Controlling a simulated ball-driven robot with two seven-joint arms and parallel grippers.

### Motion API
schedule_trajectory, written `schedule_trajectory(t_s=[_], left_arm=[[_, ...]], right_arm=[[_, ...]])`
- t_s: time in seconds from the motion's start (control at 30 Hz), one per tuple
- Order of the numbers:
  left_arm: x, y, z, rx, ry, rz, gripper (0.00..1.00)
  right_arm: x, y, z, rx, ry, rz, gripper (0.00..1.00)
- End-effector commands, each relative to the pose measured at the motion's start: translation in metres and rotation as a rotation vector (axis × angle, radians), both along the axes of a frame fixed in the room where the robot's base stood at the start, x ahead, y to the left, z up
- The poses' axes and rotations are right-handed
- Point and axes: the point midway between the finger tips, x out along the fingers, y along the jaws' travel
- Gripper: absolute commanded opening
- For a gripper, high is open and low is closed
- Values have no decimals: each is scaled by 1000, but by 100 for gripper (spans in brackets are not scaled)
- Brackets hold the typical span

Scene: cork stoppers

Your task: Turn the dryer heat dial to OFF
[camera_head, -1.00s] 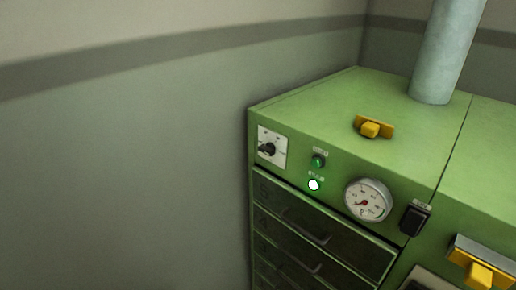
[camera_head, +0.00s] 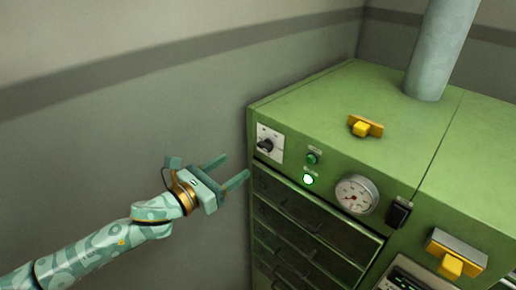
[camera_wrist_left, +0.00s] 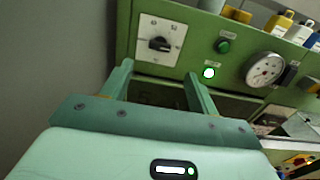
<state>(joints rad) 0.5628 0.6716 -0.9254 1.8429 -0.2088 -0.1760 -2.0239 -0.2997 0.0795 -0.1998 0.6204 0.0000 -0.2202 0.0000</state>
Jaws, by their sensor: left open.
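The heat dial (camera_head: 266,146) is a black knob on a white plate (camera_head: 276,134), at the upper left of the green dryer's front (camera_head: 318,222). In the left wrist view the dial (camera_wrist_left: 159,44) shows with its pointer lying near horizontal, toward the left; the plate's markings are too small to read. My left gripper (camera_head: 231,169) is open and empty, to the left of the dryer front and a little below the dial, apart from it. In the wrist view its two fingers (camera_wrist_left: 158,80) point toward the panel, below the dial plate. My right gripper is not in view.
Right of the dial are a green button (camera_head: 313,157), a lit green lamp (camera_head: 308,179), a round gauge (camera_head: 356,195) and a black switch (camera_head: 398,213). Drawers with handles lie below. Free room lies left.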

Motion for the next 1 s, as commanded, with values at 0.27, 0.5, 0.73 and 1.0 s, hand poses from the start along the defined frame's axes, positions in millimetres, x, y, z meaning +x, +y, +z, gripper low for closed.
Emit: schedule_trajectory(t_s=[0.27, 0.5, 0.73, 1.0], left_arm=[[50, -46, 1, -4, 3, 1, 60], [71, -65, -1, -2, 3, 1, 60], [73, -68, -1, -2, 3, 1, 60], [73, -67, -1, -2, 3, 1, 15]], right_arm=[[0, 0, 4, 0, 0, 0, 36], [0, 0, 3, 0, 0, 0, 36], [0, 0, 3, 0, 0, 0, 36], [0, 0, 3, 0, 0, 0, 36]])
